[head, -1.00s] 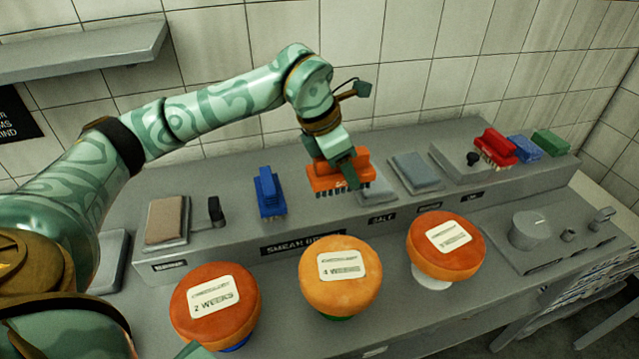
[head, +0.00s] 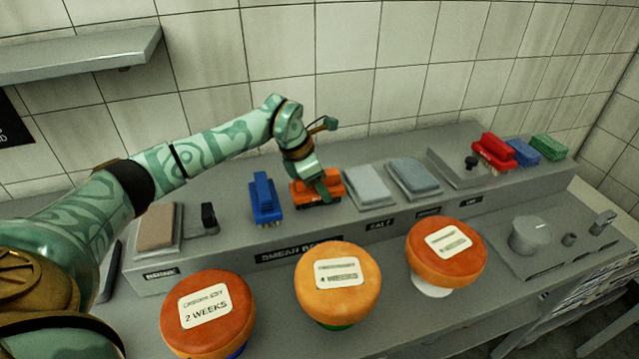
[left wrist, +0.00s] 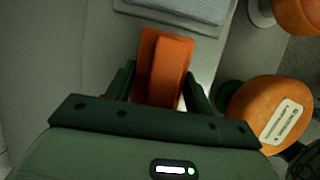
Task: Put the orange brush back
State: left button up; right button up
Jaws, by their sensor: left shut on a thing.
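The orange brush (head: 309,191) is at the raised grey ledge, just right of the blue brush (head: 265,199) and above the smear label. My left gripper (head: 325,188) is shut on the orange brush from above. In the left wrist view the orange brush (left wrist: 166,62) sits between the two fingers (left wrist: 162,88). The brush's bristles are at or close to the ledge top; I cannot tell whether they touch it. My right gripper is not in view.
Grey pads (head: 369,187) and (head: 414,178) lie right of the brush. Red (head: 493,150), dark blue (head: 523,151) and green (head: 548,147) brushes stand at the far right. Cheese wheels (head: 207,313), (head: 338,286), (head: 446,251) stand in front of the ledge.

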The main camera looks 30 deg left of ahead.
pick_arm(q)
jog(key=shift+f, duration=0.1)
jog(key=o, duration=0.9)
jog(key=shift+r, duration=0.45)
jog(key=p+v, duration=0.1)
jog(key=v, duration=1)
jog(key=shift+s+a+r+p, duration=0.1)
jog(key=shift+s+r+p, duration=0.1)
jog(key=shift+p, duration=0.1)
